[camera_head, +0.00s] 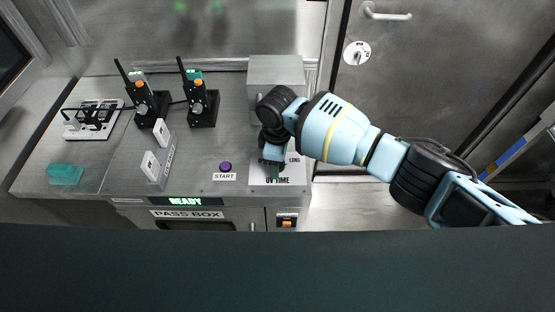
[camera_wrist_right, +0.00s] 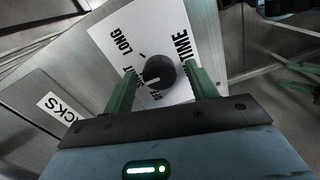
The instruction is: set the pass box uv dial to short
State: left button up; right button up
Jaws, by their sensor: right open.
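The UV time dial is a round black knob (camera_wrist_right: 160,72) on a white label plate (camera_wrist_right: 112,25) printed LONG, SHORT, OFF and TIME. The knob's white mark points down-left in the right wrist view, toward the SHORT and OFF side; I cannot tell exactly which it meets. My right gripper (camera_wrist_right: 163,88) is open, with its green fingers apart on either side of the knob; contact is not clear. In the head view my right gripper (camera_head: 272,168) is over the UV TIME plate (camera_head: 296,178) and hides the knob.
A READY display (camera_head: 185,202) is on the front. A grey box (camera_head: 275,70) stands behind my right gripper.

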notch_tip(320, 180, up, 7)
jog(key=shift+r+p, duration=0.2)
jog(key=shift+p, duration=0.1)
dwell(0.5)
